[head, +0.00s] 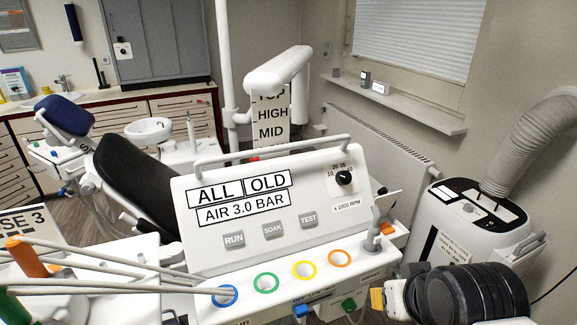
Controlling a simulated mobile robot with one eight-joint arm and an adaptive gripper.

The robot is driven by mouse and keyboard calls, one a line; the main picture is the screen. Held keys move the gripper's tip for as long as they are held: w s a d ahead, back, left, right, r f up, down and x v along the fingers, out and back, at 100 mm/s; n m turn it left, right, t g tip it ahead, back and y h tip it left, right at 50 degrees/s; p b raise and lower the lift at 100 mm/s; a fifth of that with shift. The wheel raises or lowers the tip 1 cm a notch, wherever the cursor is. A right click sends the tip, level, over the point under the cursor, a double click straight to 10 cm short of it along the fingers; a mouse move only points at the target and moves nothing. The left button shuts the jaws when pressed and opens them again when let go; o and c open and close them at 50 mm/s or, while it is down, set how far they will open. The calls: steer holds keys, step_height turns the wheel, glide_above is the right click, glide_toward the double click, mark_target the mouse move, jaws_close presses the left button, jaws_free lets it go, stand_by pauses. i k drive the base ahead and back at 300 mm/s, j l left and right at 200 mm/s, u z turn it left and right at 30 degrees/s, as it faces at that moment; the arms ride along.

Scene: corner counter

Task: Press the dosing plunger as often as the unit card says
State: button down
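A white card (22,222) at the left edge is cut off by the picture and reads "SE 3". Below it stands an orange cylinder (27,258) with a white part under it. A green cylinder (12,306) is at the lower left corner. I cannot tell whether either is the dosing plunger. The white dental unit (188,232) has a sloped panel reading "ALL OLD" and "AIR 3.0 BAR", with RUN, SOAK and TEST buttons. Black, ribbed parts at the lower right (470,294) look like my arm's end, apart from the cylinders.
Several pale hoses (110,268) cross the lower left to the unit. Coloured ring holders (267,283) line its front ledge. A dark patient chair (135,180) stands behind. A white machine with a grey duct (470,222) stands at right.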

mark_target(387, 228)
steer(key=i+u, duration=0.1)
steer(key=u, duration=0.35)
steer(key=i+u, duration=0.1)
steer(key=u, duration=0.3)
steer(key=i+u, duration=0.1)
steer(key=u, duration=0.8)
steer(key=i+l+u, duration=0.1)
steer(key=u, duration=0.3)
